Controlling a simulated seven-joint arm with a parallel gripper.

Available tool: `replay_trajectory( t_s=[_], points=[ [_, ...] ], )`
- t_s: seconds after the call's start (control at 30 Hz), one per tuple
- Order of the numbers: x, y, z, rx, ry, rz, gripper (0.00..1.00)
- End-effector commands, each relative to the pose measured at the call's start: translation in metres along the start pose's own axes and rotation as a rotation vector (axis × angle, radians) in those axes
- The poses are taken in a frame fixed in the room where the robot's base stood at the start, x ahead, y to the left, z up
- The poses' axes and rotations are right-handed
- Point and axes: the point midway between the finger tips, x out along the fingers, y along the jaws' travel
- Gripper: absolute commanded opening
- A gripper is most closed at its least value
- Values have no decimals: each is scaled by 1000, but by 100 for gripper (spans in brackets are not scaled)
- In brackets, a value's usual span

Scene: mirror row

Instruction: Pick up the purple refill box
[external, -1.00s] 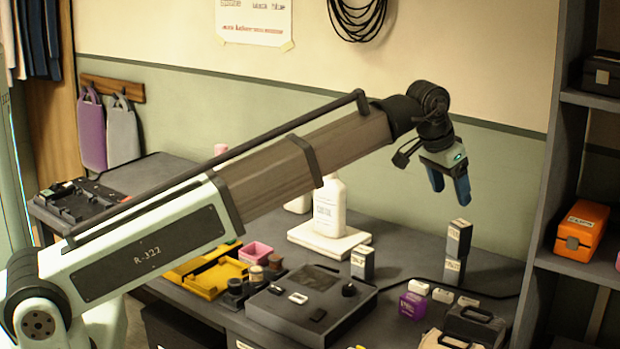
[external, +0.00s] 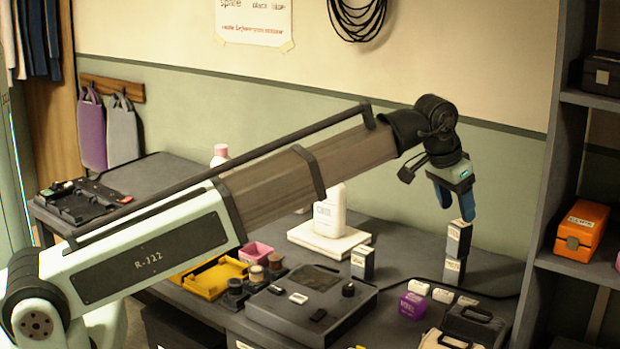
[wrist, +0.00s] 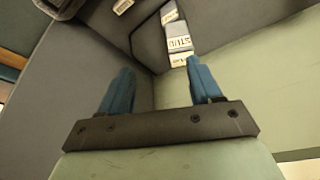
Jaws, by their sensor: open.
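The purple refill box (external: 412,305) sits on the workbench at the lower right of the external view, left of some small white-topped pieces. I cannot make it out in the wrist view. My gripper (external: 455,208) is open and empty, high above and to the right of the purple box. In the wrist view, blue fingers (wrist: 159,66) stand apart with labelled boxes (wrist: 178,36) beyond the right finger.
A black case (external: 476,324) is right of the purple box. A dark device (external: 312,302) lies to its left, with another grey box (external: 362,263) behind. A shelf unit (external: 545,170) bounds the right side.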

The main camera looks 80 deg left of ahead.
Motion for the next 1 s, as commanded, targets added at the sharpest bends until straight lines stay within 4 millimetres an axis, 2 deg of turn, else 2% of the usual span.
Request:
replay_trajectory(
  t_s=[0.1,0.2,0.47,0.7,1.0],
  points=[
    [17,17,37,47,-63,11,64],
    [19,19,49,140,-102,17,64],
    [21,19,76,416,-187,49,64],
    [16,18,101,813,-271,126,64],
    [11,17,115,1241,-315,231,64]
  ],
)
